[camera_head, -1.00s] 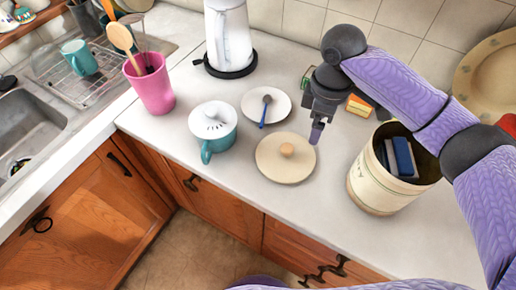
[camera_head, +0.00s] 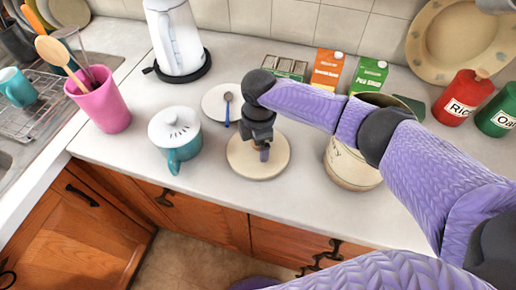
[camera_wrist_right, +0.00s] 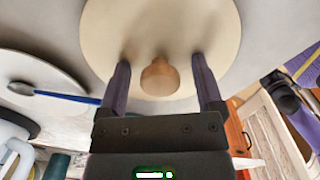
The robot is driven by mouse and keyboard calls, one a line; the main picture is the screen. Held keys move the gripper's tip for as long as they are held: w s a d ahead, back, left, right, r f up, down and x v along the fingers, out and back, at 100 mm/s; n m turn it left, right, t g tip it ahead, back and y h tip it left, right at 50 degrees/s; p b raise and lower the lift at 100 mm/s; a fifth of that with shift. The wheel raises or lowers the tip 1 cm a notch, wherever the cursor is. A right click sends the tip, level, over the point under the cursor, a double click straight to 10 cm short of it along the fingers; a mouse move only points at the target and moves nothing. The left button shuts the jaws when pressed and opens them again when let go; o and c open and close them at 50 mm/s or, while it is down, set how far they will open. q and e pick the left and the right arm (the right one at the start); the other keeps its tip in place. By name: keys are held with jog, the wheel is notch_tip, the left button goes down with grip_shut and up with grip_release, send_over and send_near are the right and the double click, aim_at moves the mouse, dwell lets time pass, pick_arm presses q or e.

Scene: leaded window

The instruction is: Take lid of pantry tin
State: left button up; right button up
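The round cream lid (camera_head: 242,163) lies flat on the counter beside the pantry tin. Its wooden knob (camera_wrist_right: 158,77) shows in the wrist view. The cream tin (camera_head: 347,168) stands open at the right, its mouth partly hidden by my right arm. My right gripper (camera_head: 263,152) points down over the lid. In the wrist view its two fingers (camera_wrist_right: 160,66) are spread on either side of the knob, with a gap on each side. It is open and empty. My left gripper is not in view.
A teal mug with a white lid (camera_head: 174,136) and a small plate with a spoon (camera_head: 218,103) stand left of the lid. Two cartons (camera_head: 327,68), a red canister (camera_head: 462,98) and a green canister (camera_head: 498,112) are behind. The counter in front of the lid is clear.

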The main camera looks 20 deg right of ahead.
grip_shut()
